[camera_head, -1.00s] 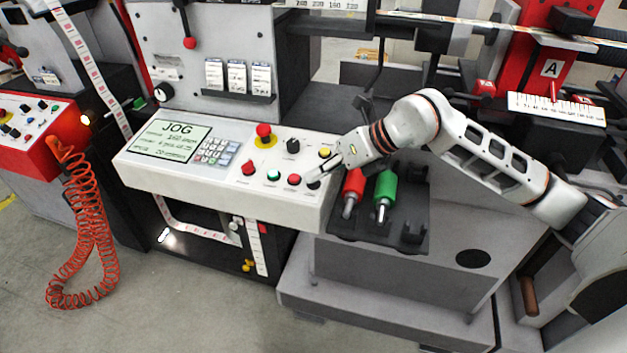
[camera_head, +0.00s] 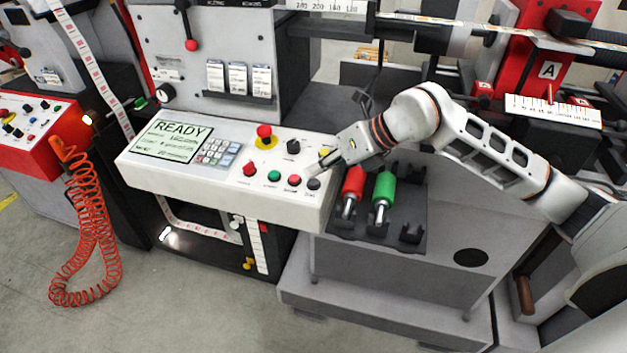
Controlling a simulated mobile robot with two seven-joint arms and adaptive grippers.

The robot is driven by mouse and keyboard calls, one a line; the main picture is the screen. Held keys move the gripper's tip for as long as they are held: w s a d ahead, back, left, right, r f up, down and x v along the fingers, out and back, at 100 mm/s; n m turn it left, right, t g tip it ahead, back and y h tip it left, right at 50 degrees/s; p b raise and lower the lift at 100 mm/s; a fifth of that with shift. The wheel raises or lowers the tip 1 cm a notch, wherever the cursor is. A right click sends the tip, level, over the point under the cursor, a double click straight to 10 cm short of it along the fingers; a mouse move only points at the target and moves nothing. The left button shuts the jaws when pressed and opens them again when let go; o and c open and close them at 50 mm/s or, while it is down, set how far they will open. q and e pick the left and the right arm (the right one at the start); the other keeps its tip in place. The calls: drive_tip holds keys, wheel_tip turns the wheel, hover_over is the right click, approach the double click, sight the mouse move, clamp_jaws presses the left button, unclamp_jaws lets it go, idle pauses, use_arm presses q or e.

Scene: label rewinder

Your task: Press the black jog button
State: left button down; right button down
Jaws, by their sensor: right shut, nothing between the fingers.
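The black jog button (camera_head: 313,184) is at the front right corner of the white control panel (camera_head: 262,203). It is clear of my fingers and shows whole. The panel's screen (camera_head: 178,140) reads READY. My right gripper (camera_head: 312,171) is shut and empty, its fingertips just above and behind the black button, close to the red button (camera_head: 294,180). I cannot tell the exact height of the tips over the panel. My left gripper is not in view.
A red emergency stop (camera_head: 264,131), a black knob (camera_head: 293,147) and a green button (camera_head: 273,175) share the panel. Red (camera_head: 353,182) and green (camera_head: 384,188) handled tools lie in a dark tray on the right. An orange coiled hose (camera_head: 84,240) hangs at left.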

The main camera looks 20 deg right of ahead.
drive_tip(key=r+p, duration=0.2)
drive_tip(key=r, duration=0.1)
drive_tip(key=r+p, duration=0.1)
drive_tip(key=r, duration=0.1)
drive_tip(key=shift+s+a, duration=0.2)
drive_tip(key=shift+s, duration=0.1)
drive_tip(key=shift+f, duration=0.1)
idle(0.4)
drive_tip(key=shift+d, duration=0.1)
idle(1.4)
